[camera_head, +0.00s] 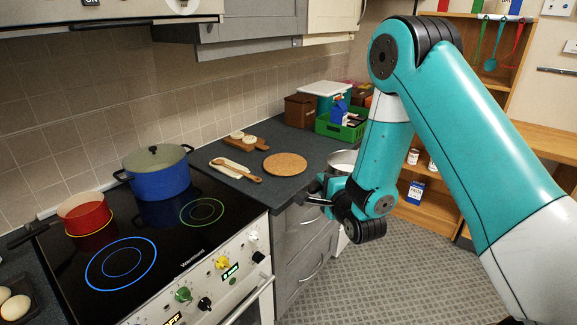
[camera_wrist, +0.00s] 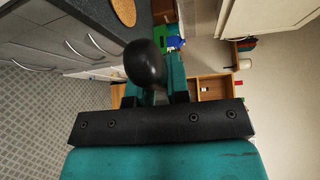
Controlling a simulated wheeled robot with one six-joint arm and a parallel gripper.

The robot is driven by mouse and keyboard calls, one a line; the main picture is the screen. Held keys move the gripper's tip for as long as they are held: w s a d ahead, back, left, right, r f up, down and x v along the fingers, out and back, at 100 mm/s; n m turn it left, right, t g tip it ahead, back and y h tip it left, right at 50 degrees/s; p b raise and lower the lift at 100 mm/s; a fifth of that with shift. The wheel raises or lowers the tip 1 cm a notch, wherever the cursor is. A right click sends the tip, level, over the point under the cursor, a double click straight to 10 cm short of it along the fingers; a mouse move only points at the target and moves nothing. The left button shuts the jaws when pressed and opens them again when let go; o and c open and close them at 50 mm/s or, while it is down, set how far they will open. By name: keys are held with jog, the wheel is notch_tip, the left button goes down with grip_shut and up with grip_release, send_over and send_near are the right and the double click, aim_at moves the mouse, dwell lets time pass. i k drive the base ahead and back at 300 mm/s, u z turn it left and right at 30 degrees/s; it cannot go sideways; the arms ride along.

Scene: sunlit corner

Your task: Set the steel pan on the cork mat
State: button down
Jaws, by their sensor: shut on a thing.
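The steel pan (camera_head: 341,158) shows in the head view, at the right end of the counter and partly hidden behind my arm. My gripper (camera_head: 322,194) is in front of the counter edge, below and left of the pan. In the wrist view my gripper (camera_wrist: 156,98) is shut on the pan's dark handle (camera_wrist: 146,64), whose rounded end faces the camera; the pan's body is not clear there. The round cork mat (camera_head: 285,164) lies flat and bare on the counter, left of the pan. It also shows at the top of the wrist view (camera_wrist: 124,11).
A wooden board with a spoon (camera_head: 235,170) lies left of the mat. Behind are a small board with pale round items (camera_head: 242,141) and a green crate (camera_head: 340,126). The hob holds a blue pot (camera_head: 157,178) and a red pan (camera_head: 84,213).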

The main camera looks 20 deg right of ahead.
aim_at(298, 168)
jog(key=z, duration=2.35)
jog(key=i, duration=3.15)
jog(key=u, duration=3)
